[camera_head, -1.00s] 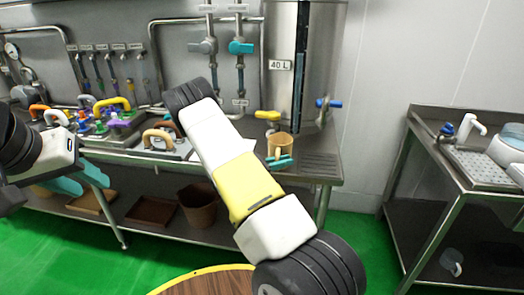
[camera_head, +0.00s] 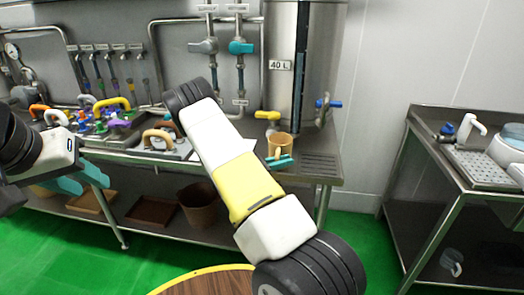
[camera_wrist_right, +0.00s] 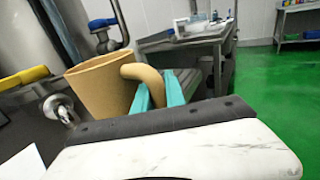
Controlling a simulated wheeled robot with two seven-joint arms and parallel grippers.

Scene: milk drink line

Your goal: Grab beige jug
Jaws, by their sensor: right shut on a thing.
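The beige jug (camera_head: 281,144) stands on the right end of the steel counter, in front of the 40 L tank. In the right wrist view the jug (camera_wrist_right: 100,88) looks upright, with its handle (camera_wrist_right: 143,75) facing my gripper. My right gripper (camera_head: 281,161) has its teal fingers at the jug's handle; in the wrist view the fingers (camera_wrist_right: 160,92) are closed around the handle. My left gripper (camera_head: 90,178) hangs at the left, in front of the counter, away from the jug. Its two teal fingers look apart, with nothing between them.
The steel tank (camera_head: 290,60) with yellow and blue taps stands behind the jug. A side table (camera_head: 462,180) is at the right, with a gap of green floor before it. Several coloured handles crowd the counter's left part. A round wooden table (camera_head: 205,284) is at the bottom.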

